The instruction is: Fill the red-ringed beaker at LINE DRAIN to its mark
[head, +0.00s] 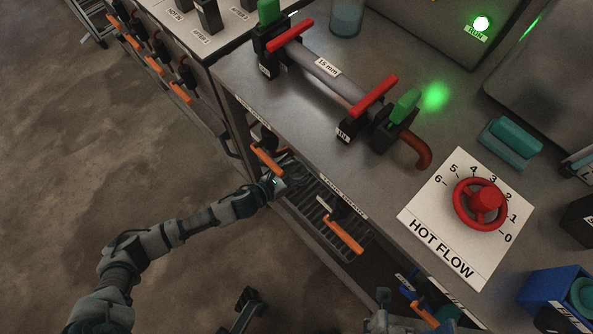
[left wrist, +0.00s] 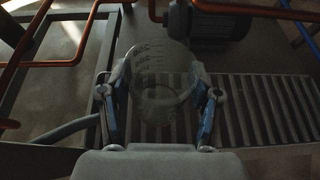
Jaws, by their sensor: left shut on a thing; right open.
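My left gripper (head: 287,180) reaches in under the front edge of the bench, beside an orange lever (head: 267,160). In the left wrist view its fingers (left wrist: 163,105) are shut around a clear beaker (left wrist: 160,58) with printed graduations, above a slatted grate (left wrist: 265,105). No red ring and no liquid can be made out on the beaker, and the head view does not show it clearly. My right gripper (head: 415,308) is at the bottom edge of the head view, open and partly cut off. No label under the bench reads clearly as LINE DRAIN.
On the bench, a pipe marked 15 mm (head: 325,72) carries red levers (head: 374,96). A red handwheel (head: 481,203) sits on the HOT FLOW plate (head: 440,240). Another orange lever (head: 343,235) hangs over the under-bench grate. A green lamp (head: 481,23) is lit. The floor at left is open.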

